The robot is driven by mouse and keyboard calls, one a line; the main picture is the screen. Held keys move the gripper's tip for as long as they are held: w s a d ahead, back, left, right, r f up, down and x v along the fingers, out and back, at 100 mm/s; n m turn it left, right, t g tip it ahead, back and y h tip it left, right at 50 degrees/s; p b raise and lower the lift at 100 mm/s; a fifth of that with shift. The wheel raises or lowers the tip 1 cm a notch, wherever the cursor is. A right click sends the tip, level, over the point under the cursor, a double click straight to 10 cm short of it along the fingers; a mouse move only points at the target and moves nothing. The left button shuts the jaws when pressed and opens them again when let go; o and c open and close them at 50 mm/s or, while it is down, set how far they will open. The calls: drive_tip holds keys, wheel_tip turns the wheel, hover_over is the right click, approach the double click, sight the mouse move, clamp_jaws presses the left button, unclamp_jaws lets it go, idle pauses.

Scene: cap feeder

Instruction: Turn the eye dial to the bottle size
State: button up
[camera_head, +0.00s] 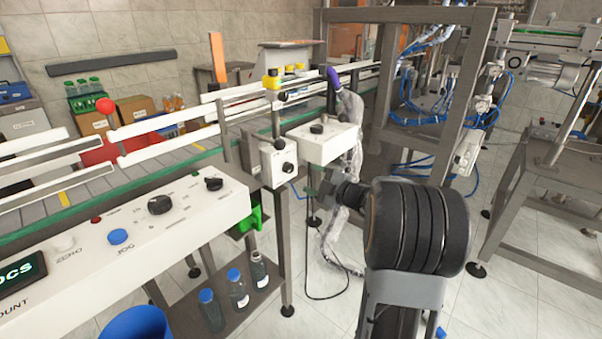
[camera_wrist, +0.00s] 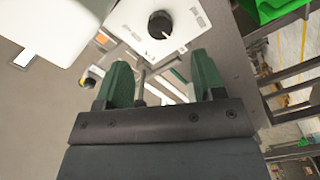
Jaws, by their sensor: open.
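A small white box (camera_head: 271,169) is fixed at the conveyor's near side. Its front carries a black dial (camera_head: 288,167) with marks around it. In the wrist view a black dial (camera_wrist: 160,25) with a pale pointer line sits on a white face (camera_wrist: 190,18), beyond the fingertips; it looks like the same dial. I cannot read the setting. My gripper (camera_head: 314,188) is just right of and below the box, apart from it. In the wrist view its two green fingers (camera_wrist: 161,62) stand wide apart with nothing between them.
A second white box (camera_head: 335,146) with a top knob stands close to the right. A control panel (camera_head: 140,226) with knobs and buttons is at left.

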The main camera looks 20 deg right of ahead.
drive_tip(key=v, duration=0.6)
drive_tip(key=shift+s+p, duration=0.3)
drive_tip(key=shift+d, duration=0.1)
